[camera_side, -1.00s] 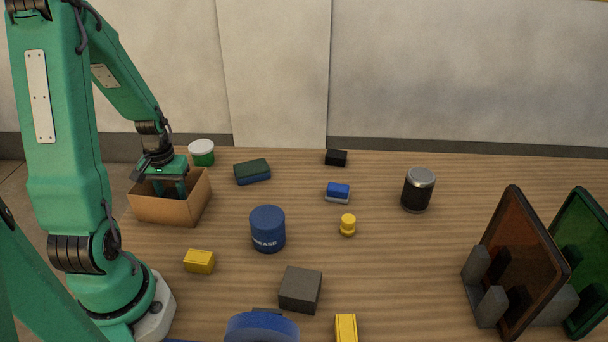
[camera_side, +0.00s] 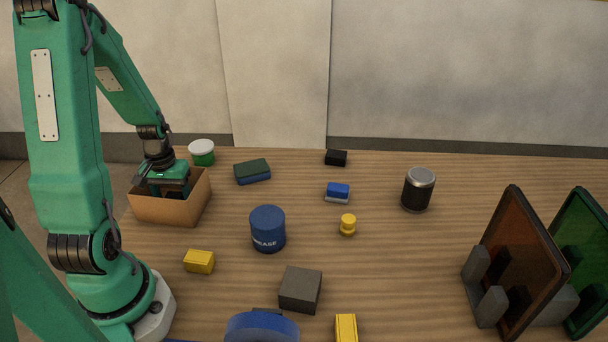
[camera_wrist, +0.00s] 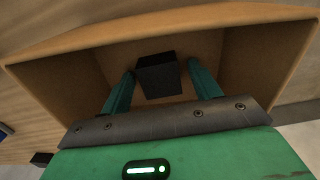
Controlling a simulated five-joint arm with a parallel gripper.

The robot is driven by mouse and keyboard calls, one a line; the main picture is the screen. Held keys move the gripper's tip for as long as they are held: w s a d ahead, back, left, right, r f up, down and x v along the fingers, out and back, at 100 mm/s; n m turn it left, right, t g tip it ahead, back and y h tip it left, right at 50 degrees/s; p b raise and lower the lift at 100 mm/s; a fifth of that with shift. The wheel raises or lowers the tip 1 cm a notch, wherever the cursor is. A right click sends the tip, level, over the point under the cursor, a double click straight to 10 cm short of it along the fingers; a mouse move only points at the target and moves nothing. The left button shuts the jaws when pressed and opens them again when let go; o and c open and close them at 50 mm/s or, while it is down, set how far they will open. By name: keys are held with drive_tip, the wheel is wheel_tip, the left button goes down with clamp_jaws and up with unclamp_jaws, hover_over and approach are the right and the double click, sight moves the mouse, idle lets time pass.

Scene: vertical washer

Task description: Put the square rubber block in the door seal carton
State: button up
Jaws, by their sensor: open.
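The door seal carton (camera_side: 172,208) is an open brown box at the left of the side view, and its walls fill much of the wrist view (camera_wrist: 255,65). My gripper (camera_wrist: 160,70) reaches down into it, with its two green fingers spread apart. A dark square-faced block (camera_wrist: 158,77), which looks like the square rubber block, is inside the carton between the fingers, with a gap on each side. In the side view the carton's front wall hides the block and the fingertips of my gripper (camera_side: 166,182).
A white-lidded green tub (camera_side: 201,153) stands close behind the carton. A green-and-blue sponge (camera_side: 252,172), a blue grease can (camera_side: 267,229) and a yellow block (camera_side: 199,262) lie nearby. A dark grey block (camera_side: 300,289) is at the front. Upright panels (camera_side: 520,265) stand at the right.

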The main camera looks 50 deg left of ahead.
sight(173, 197)
drive_tip(key=shift+r, duration=0.1)
wheel_tip(173, 197, up, 12)
idle(0.9)
drive_tip(key=shift+r, duration=0.1)
idle(0.4)
drive_tip(key=d+r+m+t, duration=0.2)
drive_tip(key=d+r+m, duration=0.2)
drive_tip(key=d, duration=0.7)
drive_tip(key=w+d+r+m+t, duration=0.1)
drive_tip(key=d+r+m+t, duration=0.2)
drive_tip(key=d, duration=0.9)
wheel_tip(173, 197, up, 4)
drive_tip(key=shift+w+r+m+t, duration=0.25)
drive_tip(key=shift+w+m+t, duration=0.05)
drive_tip(key=shift+m, duration=0.7)
